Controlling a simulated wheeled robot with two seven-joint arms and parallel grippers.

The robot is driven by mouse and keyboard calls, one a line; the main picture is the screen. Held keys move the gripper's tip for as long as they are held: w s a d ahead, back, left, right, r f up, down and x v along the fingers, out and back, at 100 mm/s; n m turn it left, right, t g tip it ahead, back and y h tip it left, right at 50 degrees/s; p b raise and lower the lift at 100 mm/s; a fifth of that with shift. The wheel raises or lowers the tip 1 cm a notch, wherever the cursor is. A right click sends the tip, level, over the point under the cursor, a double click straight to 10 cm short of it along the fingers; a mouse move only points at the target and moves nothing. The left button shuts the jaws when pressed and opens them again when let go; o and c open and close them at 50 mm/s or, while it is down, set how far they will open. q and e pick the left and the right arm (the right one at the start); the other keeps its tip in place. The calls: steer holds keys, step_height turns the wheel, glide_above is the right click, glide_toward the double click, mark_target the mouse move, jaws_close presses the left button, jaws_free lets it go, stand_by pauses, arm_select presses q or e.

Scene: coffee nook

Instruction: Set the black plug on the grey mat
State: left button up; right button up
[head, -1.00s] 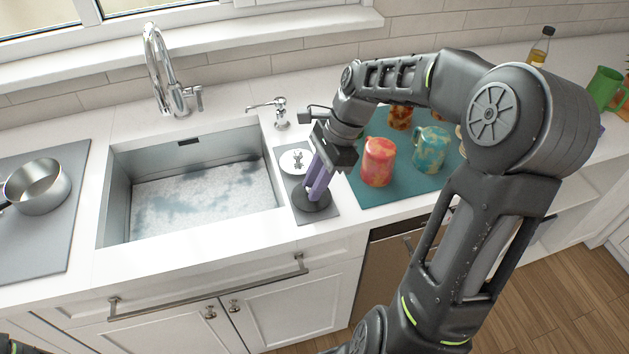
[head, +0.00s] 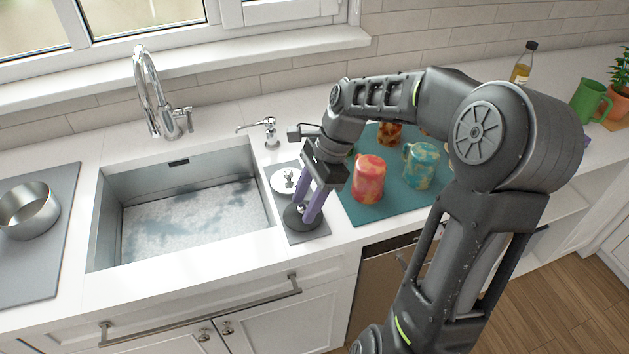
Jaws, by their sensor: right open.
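The black plug (head: 291,217) is a dark round disc lying on the small grey mat (head: 309,238) to the right of the sink. My right gripper (head: 306,212) is over it, pointing down. Its purple fingers are parted, with their tips at the top of the plug, and they hide part of it. I cannot tell whether the tips touch it. A white plug with a metal knob (head: 284,180) sits behind the black plug on the same mat. My left gripper is not in view.
The sink (head: 195,216) is left of the mat, with the faucet (head: 160,100) and a soap dispenser (head: 268,130) behind. A red mug (head: 368,178) and a teal mug (head: 420,165) stand close by on a teal mat (head: 365,215).

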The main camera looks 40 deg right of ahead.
steer(key=v, duration=1.1)
steer(key=shift+d+r, duration=0.25)
steer(key=shift+r, duration=0.1)
